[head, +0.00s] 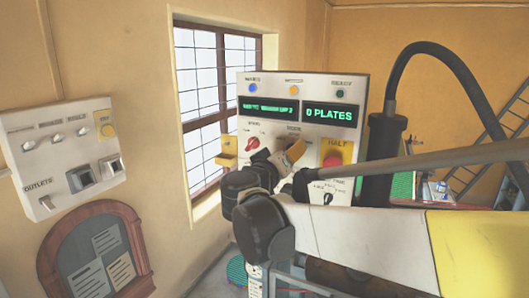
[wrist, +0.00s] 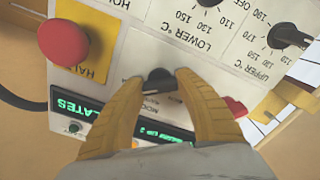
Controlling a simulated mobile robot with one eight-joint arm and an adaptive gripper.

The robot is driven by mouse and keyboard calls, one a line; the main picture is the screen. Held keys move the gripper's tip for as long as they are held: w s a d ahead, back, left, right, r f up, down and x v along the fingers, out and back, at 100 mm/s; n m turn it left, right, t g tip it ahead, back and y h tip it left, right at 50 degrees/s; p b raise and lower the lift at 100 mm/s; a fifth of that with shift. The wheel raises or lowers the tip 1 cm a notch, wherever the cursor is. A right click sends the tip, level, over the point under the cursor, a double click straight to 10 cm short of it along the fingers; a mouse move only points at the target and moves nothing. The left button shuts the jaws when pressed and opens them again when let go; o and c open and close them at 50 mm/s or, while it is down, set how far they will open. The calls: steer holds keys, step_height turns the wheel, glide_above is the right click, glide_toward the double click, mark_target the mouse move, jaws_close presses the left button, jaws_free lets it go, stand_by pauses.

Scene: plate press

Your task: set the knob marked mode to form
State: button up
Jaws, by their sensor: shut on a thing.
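The white control panel (head: 302,83) stands in front of the window in the head view. In the wrist view it appears upside down. The dark mode knob (wrist: 158,75) sits by the partly covered MODE lettering, between my yellow fingers. My gripper (wrist: 163,80) is shut on this knob, one finger on each side. In the head view my gripper (head: 292,152) is at the panel face below the displays, and my wrist hides the knob. The knob's pointer and its position marks are hidden by the fingers, so its setting cannot be read.
A red halt button (wrist: 63,41) on a yellow plate is close beside my fingers. A red knob (head: 252,143) is on the other side. The LOWER (wrist: 208,2) and UPPER (wrist: 285,37) temperature knobs are near. Another wall panel (head: 62,150) hangs at left.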

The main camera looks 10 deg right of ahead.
stand_by(0.3)
steer(key=o, duration=1.2)
steer(key=v, duration=1.2)
steer(key=shift+d, duration=0.1)
